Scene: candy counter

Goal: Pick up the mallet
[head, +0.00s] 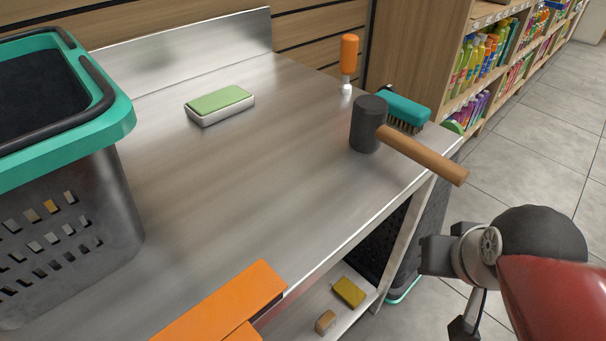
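The mallet has a dark grey cylindrical head (366,124) and a light brown wooden handle (425,156). Its head stands on the steel counter near the right edge. The handle points right and slightly toward me, and its end reaches past the counter edge. My gripper (451,292) is at the lower right, beyond the counter's edge and below the mallet in the picture. Its two dark fingers show apart with nothing visible between them. It does not touch the mallet.
A teal brush (405,108) lies just behind the mallet, and an orange-handled tool (348,62) stands nearby. A green-topped sponge (220,103) lies farther left. A teal-rimmed basket (125,112) fills the left; an orange piece (225,305) is in front. The counter's middle is clear.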

